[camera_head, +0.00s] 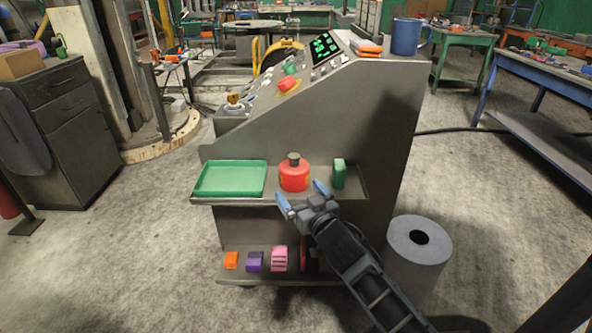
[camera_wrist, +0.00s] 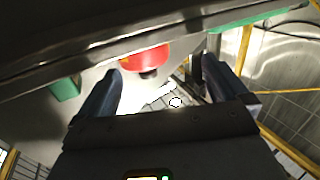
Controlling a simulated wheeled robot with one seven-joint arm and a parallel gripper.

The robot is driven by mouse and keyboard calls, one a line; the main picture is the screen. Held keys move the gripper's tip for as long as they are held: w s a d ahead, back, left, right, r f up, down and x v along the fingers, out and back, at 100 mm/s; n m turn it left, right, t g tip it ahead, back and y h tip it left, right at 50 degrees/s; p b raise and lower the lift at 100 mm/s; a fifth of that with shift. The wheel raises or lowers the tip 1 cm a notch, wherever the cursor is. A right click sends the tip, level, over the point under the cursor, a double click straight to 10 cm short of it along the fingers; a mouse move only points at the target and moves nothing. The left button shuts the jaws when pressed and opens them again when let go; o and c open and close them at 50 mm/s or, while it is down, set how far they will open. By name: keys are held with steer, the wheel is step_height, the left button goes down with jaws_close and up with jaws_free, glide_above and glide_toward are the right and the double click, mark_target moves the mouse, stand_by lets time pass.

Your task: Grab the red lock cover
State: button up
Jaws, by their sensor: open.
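The red lock cover (camera_head: 294,179), a squat round red piece with a dark knob on top, stands upright on the cabinet's middle shelf (camera_head: 280,199). In the wrist view the red lock cover (camera_wrist: 145,60) appears inverted, beyond and between the fingers. My gripper (camera_head: 303,196) is open and empty, just in front of the cover, its two blue-grey fingers spread. It also shows in the wrist view (camera_wrist: 162,70). The cover appears apart from both fingers. Its lower front is partly near the fingertips in the head view.
A green tray (camera_head: 230,179) lies left of the cover and a green block (camera_head: 339,173) stands close on its right. Several coloured pieces, including a purple one (camera_head: 255,262), sit on the lower shelf. A grey roll (camera_head: 419,245) stands on the floor at right.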

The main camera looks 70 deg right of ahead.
mark_target(299, 175)
steer(key=d, duration=0.1)
steer(key=d+r+h, duration=0.1)
steer(key=d, duration=0.1)
steer(key=shift+w+m+g, duration=0.2)
steer(key=shift+m+g, duration=0.1)
steer(key=shift+m, duration=0.1)
steer(key=shift+w+d+r+p, duration=0.15)
steer(key=shift+w+d+p, duration=0.05)
steer(key=shift+d+p, duration=0.1)
steer(key=shift+p+x, duration=0.7)
steer(key=shift+x, duration=0.4)
steer(key=p+x, duration=0.3)
steer(key=shift+w+d+r, duration=0.1)
steer(key=shift+d+r, duration=0.05)
steer(key=shift+d, duration=0.2)
steer(key=shift+w+d+p, duration=0.3)
steer(key=shift+w+d, duration=0.15)
steer(key=shift+f, duration=0.25)
steer(key=shift+c, duration=0.5)
steer(key=c, duration=0.7)
